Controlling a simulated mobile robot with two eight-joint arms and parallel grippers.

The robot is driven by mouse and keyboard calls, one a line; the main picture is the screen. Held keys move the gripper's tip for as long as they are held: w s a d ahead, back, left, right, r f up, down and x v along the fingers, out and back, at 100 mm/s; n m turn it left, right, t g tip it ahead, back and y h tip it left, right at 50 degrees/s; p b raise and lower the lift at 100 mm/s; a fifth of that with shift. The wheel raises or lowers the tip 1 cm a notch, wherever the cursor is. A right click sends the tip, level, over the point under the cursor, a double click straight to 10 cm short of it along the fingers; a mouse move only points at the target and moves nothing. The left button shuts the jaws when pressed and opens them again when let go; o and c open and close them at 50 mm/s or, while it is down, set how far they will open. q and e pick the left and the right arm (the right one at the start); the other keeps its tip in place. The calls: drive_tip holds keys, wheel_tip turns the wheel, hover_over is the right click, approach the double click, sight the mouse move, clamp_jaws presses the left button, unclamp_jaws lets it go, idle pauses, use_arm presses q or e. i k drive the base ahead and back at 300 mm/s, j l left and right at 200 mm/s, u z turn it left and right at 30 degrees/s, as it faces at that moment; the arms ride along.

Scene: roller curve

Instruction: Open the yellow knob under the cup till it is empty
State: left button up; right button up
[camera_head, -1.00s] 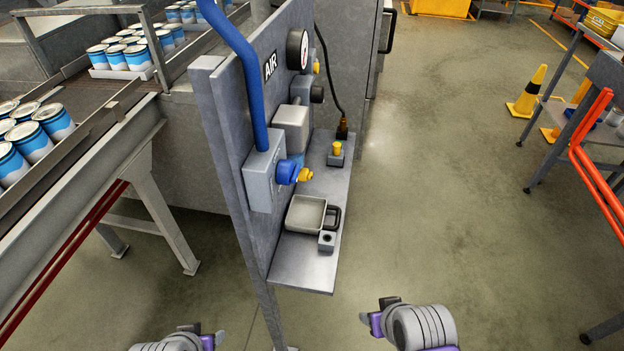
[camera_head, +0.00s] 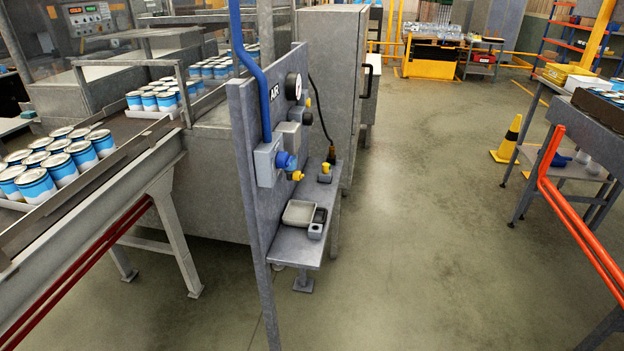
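A grey upright panel marked AIR (camera_head: 245,120) carries air fittings in the middle of the view. A small yellow knob (camera_head: 297,176) sticks out at the lower edge of the panel, beside a blue round knob (camera_head: 286,160). A yellow-topped piece (camera_head: 326,168) stands on the shelf behind it. Another yellow bit (camera_head: 303,95) shows near the gauge (camera_head: 293,86). I cannot clearly make out a cup or any liquid level. Neither of my grippers is in view.
A shelf (camera_head: 292,248) juts from the panel and holds a shallow grey pan (camera_head: 299,212) and a small grey block (camera_head: 315,231). A conveyor (camera_head: 120,122) with blue-and-white cans is at left. A table with orange rails (camera_head: 590,115) is at right. Floor between is clear.

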sight(298, 176)
drive_tip(key=l+z, duration=0.1)
drive_tip(key=z, duration=0.35)
drive_tip(key=i+l+z, duration=0.1)
drive_tip(key=z, duration=0.35)
drive_tip(key=i+l+z, duration=0.1)
drive_tip(key=i, duration=3.05)
drive_tip(key=i+u, duration=0.6)
drive_tip(key=u, duration=0.25)
drive_tip(key=i+l+u, duration=0.2)
drive_tip(key=u, duration=0.2)
drive_tip(key=i+u, duration=0.1)
drive_tip(key=u, duration=1.65)
